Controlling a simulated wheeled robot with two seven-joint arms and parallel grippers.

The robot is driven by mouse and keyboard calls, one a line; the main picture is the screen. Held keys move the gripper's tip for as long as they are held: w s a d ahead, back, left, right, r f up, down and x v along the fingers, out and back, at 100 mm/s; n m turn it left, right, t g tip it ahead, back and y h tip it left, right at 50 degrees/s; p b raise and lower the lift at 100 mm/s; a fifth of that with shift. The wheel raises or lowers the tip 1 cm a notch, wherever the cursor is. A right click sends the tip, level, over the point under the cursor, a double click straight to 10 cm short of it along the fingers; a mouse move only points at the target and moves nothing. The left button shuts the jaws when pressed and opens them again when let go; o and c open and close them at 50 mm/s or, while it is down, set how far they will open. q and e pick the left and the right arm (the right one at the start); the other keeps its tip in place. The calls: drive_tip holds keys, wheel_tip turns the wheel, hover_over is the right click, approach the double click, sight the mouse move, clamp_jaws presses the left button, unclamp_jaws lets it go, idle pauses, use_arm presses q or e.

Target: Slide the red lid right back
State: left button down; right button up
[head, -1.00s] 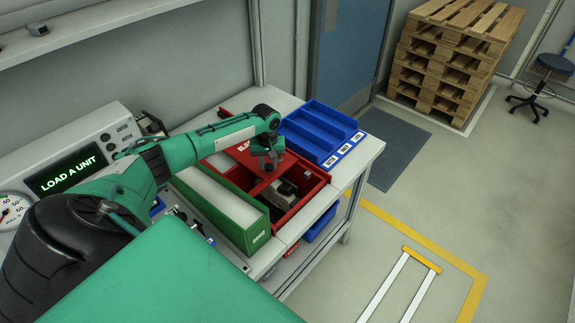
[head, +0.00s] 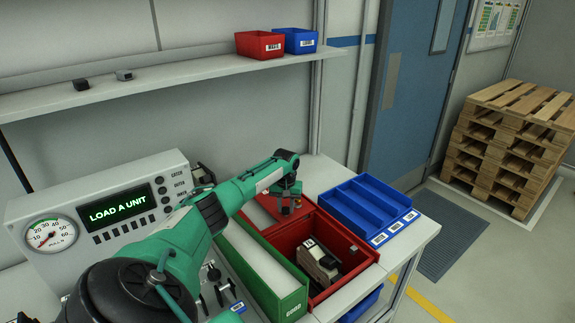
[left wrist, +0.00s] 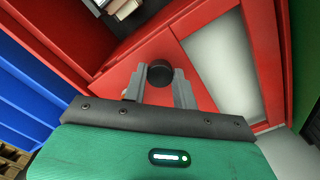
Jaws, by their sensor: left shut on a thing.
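The red box (head: 357,270) stands on the bench with its front part open. A round black knob (left wrist: 159,73) stands on the lid. My left gripper (head: 287,206) is over the lid. In the left wrist view, its two grey fingers (left wrist: 159,88) are shut on the knob, one on each side. A beige and black unit (head: 318,262) lies in the open front of the box. My right gripper is not in view.
A green box (head: 291,302) stands close along the box's left side. A blue compartment tray (head: 365,212) stands on its right. Red and blue bins stand on the shelf (head: 200,70) above.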

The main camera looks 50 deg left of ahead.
use_arm(q)
drive_tip(key=c, duration=1.1)
unclamp_jaws()
drive_tip(key=shift+c, duration=0.2)
drive_tip(key=shift+o, duration=0.2)
drive_tip(key=shift+r, duration=0.1)
wheel_tip(320, 180, up, 14)
drive_tip(key=b, duration=0.2)
drive_tip(key=shift+f+b, duration=0.2)
drive_tip(key=shift+b, duration=0.2)
drive_tip(key=shift+r, duration=0.1)
